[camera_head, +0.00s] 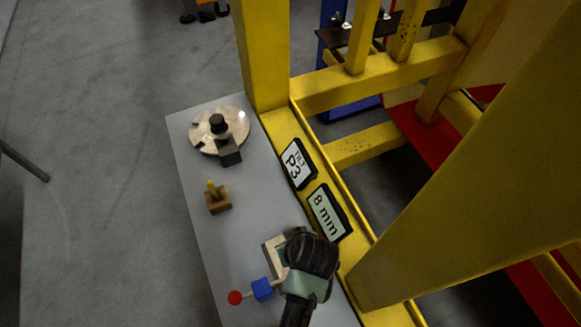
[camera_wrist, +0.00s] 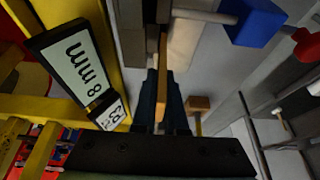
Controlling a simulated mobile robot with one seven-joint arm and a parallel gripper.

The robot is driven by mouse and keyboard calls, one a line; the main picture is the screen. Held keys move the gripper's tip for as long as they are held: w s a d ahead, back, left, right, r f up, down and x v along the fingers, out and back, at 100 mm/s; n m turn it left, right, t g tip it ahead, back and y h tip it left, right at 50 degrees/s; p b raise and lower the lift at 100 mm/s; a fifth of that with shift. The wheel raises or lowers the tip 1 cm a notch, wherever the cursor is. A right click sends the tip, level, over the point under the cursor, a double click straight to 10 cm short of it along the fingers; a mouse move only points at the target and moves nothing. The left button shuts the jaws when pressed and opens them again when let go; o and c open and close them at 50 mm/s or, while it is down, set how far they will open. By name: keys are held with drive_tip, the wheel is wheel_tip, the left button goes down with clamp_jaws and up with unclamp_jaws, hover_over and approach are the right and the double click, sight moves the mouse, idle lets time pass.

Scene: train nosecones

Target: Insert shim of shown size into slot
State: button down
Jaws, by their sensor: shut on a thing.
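My gripper (camera_head: 284,256) is low over the front of the grey table. In the wrist view, its dark fingers (camera_wrist: 162,82) are shut on a thin tan piece seen edge-on, which looks like the shim (camera_wrist: 163,60). The head view mostly hides the held piece behind the gripper. A display reading "8 mm" (camera_head: 326,212) lies on the yellow frame, right of the gripper; it also shows in the wrist view (camera_wrist: 80,65). A pale beige piece (camera_head: 271,246) is close beside the gripper. I cannot make out a slot or whether the shim touches one.
A blue cube (camera_head: 262,289) and red ball (camera_head: 235,297) sit on a rod left of the gripper. A wooden block (camera_head: 218,203) with a yellow peg and a notched metal disc (camera_head: 219,130) stand farther back. A "P3" display (camera_head: 296,164) and yellow beams (camera_head: 262,60) bound the right.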

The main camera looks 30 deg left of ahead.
drive_tip(key=shift+f+b, duration=1.3)
drive_tip(key=shift+f, duration=0.5)
drive_tip(key=shift+r, duration=0.2)
drive_tip(key=shift+r+p, duration=1.4)
drive_tip(key=shift+p, duration=0.35)
drive_tip(key=shift+p, duration=0.4)
idle(0.8)
drive_tip(key=shift+f+b, duration=1.15)
drive_tip(key=shift+f, duration=0.5)
drive_tip(key=c, duration=0.9)
unclamp_jaws()
drive_tip(key=b+v, duration=0.1)
drive_tip(key=v, duration=1.2)
drive_tip(key=shift+b, duration=0.3)
